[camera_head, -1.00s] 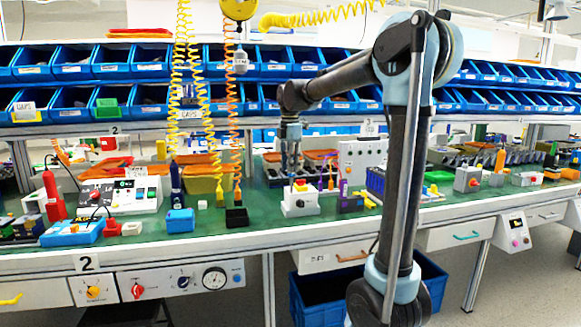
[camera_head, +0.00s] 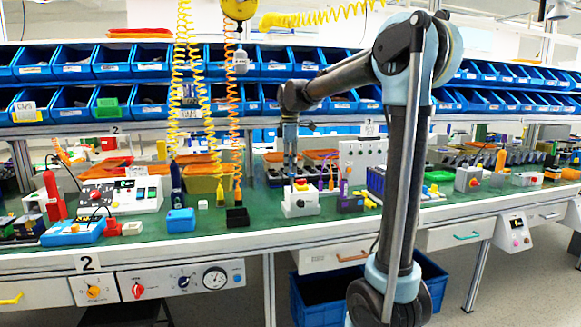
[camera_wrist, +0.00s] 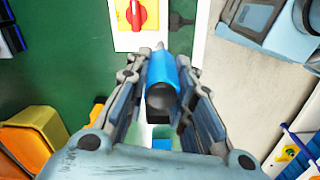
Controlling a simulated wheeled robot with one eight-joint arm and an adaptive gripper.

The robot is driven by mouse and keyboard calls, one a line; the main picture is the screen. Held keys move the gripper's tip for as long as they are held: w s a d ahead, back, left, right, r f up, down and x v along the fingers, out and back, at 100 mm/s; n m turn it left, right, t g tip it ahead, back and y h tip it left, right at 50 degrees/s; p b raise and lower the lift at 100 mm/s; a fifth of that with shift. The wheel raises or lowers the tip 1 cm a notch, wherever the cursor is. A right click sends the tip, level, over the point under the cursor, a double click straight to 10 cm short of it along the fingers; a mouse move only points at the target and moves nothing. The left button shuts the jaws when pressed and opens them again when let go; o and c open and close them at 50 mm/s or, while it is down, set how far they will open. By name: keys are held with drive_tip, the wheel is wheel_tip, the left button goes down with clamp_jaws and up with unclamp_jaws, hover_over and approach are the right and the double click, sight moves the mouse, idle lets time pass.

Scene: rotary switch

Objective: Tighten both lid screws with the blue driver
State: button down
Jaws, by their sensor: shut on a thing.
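My gripper (camera_wrist: 160,66) is shut on the blue driver (camera_wrist: 162,84), a bright blue cylinder whose short metal tip points to the top of the wrist view. A white box with a yellow plate and a red rotary knob (camera_wrist: 135,14) lies just beyond that tip, slightly left. In the head view my gripper (camera_head: 291,172) points down over or just behind the white switch box (camera_head: 299,205) on the green bench. Whether the tip touches anything cannot be told. I cannot make out the lid screws.
A dark blue upright tool (camera_head: 177,184), a blue block (camera_head: 180,220) and a black block (camera_head: 237,217) stand left of the switch box. Coiled hoses (camera_head: 232,110) hang nearby. A white panel (camera_head: 361,160) stands behind, to the right. Green bench shows between items.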

drive_tip(key=m, duration=0.5)
drive_tip(key=shift+w, duration=0.15)
idle(0.8)
drive_tip(key=m, duration=0.6)
drive_tip(key=shift+d, duration=0.1)
drive_tip(key=shift+r, duration=2.9)
